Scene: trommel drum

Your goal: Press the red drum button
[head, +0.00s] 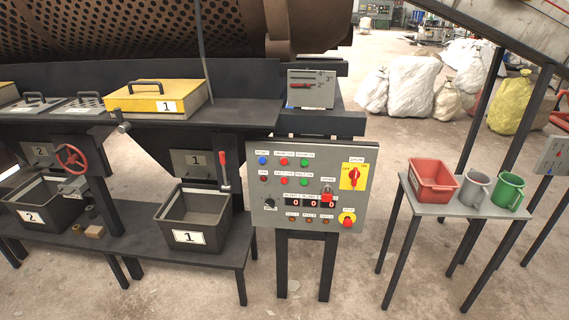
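A grey control panel (335,160) stands on dark legs in the middle of the head view, facing me. Its upper left has two rows of small buttons. The top row has a blue button, a red button (284,162) and a green button (304,162). The row below has a dark button, a second red button (284,181) and a second green button (304,182). The labels above them are too small to read surely, so I cannot tell which red one is the drum's. Nothing covers the buttons. Neither gripper is in view.
The panel also bears a yellow switch with a red handle (353,176), a digit display and a red mushroom button (348,222). Left is a bench with black bins (205,240). Right is a small table with a red tub (433,185) and two mugs. The floor before the panel is clear.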

